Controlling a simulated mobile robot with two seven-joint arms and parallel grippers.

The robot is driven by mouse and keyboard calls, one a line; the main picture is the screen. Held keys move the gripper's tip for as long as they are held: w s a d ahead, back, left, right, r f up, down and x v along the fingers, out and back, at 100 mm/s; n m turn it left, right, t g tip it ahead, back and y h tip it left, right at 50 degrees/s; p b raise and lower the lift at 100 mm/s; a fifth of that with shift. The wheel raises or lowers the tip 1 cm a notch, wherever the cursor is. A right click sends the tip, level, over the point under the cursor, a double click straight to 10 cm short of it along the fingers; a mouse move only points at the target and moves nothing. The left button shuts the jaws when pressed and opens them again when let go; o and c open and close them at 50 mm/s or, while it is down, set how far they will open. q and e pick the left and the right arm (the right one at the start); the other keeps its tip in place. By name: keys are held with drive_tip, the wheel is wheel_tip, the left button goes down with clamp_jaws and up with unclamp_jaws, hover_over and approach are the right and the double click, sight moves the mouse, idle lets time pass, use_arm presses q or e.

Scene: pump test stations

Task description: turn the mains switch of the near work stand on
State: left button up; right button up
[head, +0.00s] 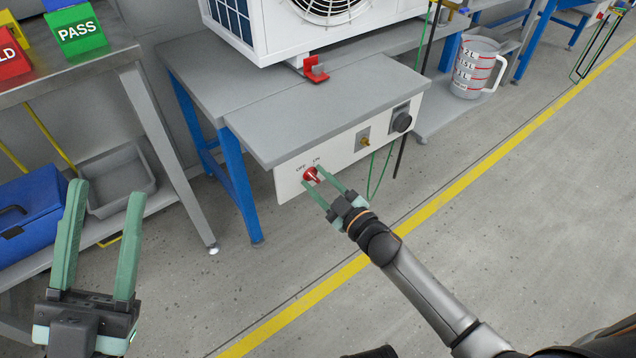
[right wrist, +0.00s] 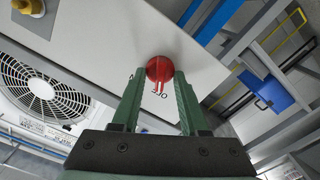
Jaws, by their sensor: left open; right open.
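The near work stand (head: 250,110) has a white front panel with a red rotary mains switch (head: 311,175), marked OFF on its left and ON on its right. My right gripper (head: 322,178) is open at the panel, its green fingers reaching to either side of the switch. In the right wrist view the red switch (right wrist: 160,69) shows between the tips of the open right gripper (right wrist: 160,80). Whether the fingers touch it I cannot tell. My left gripper (head: 100,195) is open and empty at the lower left, away from the stand.
A white fan unit (head: 270,35) stands on the work stand, with a red clamp (head: 315,69) beside it. The panel also holds a brass fitting (head: 365,142) and a black socket (head: 402,121). A grey side table (head: 100,62) is at left.

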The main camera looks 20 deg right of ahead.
clamp_jaws()
idle(0.4)
